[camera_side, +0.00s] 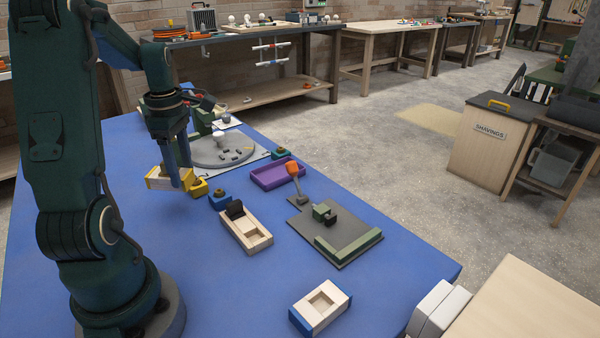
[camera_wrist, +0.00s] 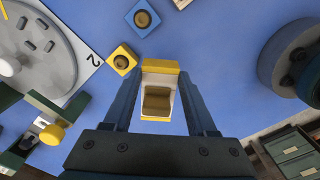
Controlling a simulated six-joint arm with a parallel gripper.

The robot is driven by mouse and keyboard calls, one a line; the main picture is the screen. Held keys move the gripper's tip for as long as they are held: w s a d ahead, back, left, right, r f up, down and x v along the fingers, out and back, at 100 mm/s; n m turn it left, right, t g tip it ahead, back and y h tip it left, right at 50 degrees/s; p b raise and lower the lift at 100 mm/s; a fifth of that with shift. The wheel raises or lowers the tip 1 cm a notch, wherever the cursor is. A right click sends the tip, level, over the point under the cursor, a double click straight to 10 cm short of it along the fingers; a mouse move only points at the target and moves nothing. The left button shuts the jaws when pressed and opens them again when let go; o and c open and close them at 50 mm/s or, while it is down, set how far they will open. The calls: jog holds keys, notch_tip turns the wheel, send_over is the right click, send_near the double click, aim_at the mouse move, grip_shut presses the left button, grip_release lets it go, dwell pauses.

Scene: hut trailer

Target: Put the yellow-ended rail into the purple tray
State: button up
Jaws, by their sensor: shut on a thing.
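The yellow-ended rail (camera_side: 160,181) is a short pale wooden piece with yellow ends. My gripper (camera_side: 183,181) is shut on it, at the left of the blue table in the side view. In the wrist view the rail (camera_wrist: 158,82) sits between the two fingers of my gripper (camera_wrist: 160,98), with a recess facing the camera. How far the rail is above the table is hard to tell.
A yellow block (camera_side: 199,188) and a blue block (camera_side: 219,201) stand close by the rail. A grey round plate (camera_side: 210,158) is behind. An orange-headed tool (camera_side: 294,170) stands at the tray's right edge. A wooden holder (camera_side: 240,226) and a grey fixture plate (camera_side: 350,215) lie in front.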

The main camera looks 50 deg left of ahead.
notch_tip(320, 180, down, 6)
jog(key=shift+f, duration=0.25)
jog(key=shift+f, duration=0.15)
jog(key=o, duration=0.9)
